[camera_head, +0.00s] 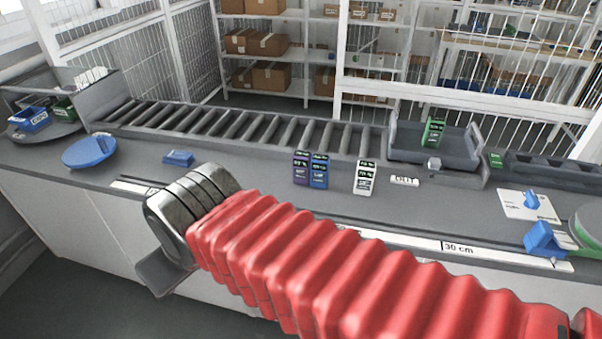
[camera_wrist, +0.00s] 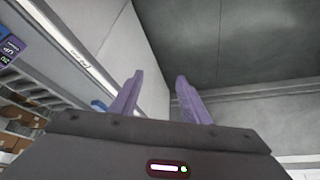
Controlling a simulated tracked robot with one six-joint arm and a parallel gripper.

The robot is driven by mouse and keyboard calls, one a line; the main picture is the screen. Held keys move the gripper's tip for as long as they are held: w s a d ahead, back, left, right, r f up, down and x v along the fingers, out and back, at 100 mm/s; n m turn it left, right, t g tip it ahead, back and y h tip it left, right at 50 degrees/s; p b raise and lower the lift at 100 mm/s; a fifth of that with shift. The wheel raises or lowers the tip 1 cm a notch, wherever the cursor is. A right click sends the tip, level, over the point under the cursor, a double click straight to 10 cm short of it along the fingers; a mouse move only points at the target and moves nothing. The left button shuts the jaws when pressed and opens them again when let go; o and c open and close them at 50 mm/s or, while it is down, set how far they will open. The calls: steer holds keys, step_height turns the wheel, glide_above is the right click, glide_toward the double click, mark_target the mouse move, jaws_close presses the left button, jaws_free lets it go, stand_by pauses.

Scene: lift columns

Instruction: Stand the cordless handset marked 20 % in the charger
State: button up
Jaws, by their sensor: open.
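Three upright handsets with dark label bands stand mid-counter in the head view: a purple one (camera_head: 301,168), a blue one (camera_head: 319,171) beside it, and a white one (camera_head: 364,178) to the right. A green one (camera_head: 433,132) stands at the grey tray. Their percent marks are too small to read here. I cannot tell for certain which fixture is the charger. A blue-purple labelled block shows at the left edge of the wrist view (camera_wrist: 8,48). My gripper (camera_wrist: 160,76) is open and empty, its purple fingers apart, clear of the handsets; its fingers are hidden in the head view.
A grey tray (camera_head: 400,152) and a dark slotted rack (camera_head: 560,172) stand at the right. A roller conveyor (camera_head: 250,128) runs behind. A blue dish (camera_head: 90,151) and small blue block (camera_head: 178,158) lie left. My red-sleeved arm covers part of the counter's front edge.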

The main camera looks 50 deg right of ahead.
steer(key=shift+o, duration=0.8)
steer(key=shift+w+d+r+m, duration=0.2)
steer(key=shift+w+d+m, duration=0.1)
steer(key=shift+m, duration=0.1)
steer(key=shift+o, duration=0.3)
steer(key=w+d+r+m+g, duration=0.1)
steer(key=w+d+r+m, duration=0.3)
steer(key=w+d+m, duration=0.3)
steer(key=shift+w+d+m, duration=0.2)
steer(key=shift+d+m, duration=0.4)
steer(key=shift+d, duration=0.5)
steer(key=m+y, duration=0.2)
steer(key=m, duration=2)
glide_above(305, 154)
steer(key=s+d, duration=0.2)
steer(key=s, duration=0.2)
step_height(305, 154, down, 5)
steer(key=shift+s+r+g, duration=0.15)
steer(key=shift+s+g, duration=0.05)
steer(key=shift+g, duration=0.1)
steer(key=shift+a, duration=0.1)
steer(key=shift+x, duration=4.35)
steer(key=shift+w, duration=0.1)
